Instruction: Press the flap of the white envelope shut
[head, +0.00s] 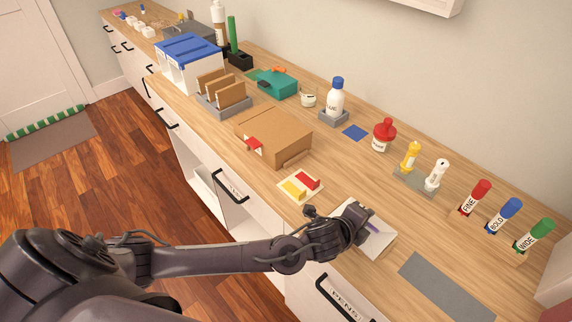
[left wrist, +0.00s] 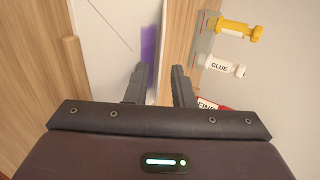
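The white envelope (head: 384,243) lies on the wooden counter, partly hidden under my left gripper (head: 366,226). A purple strip on it shows beside the fingers, and also in the left wrist view (left wrist: 149,42). There the envelope's white surface (left wrist: 108,28) carries a thin diagonal line. My left gripper's fingers (left wrist: 160,84) stand a narrow gap apart with nothing seen between them, over the envelope near the purple strip. I cannot tell whether they touch it, nor how far the flap is raised. My right gripper is not in view.
A grey mat (head: 446,287) lies right of the envelope. Glue bottles (head: 436,176) and red, blue and green markers (head: 503,215) stand behind. A drawer handle (head: 340,302) is in front.

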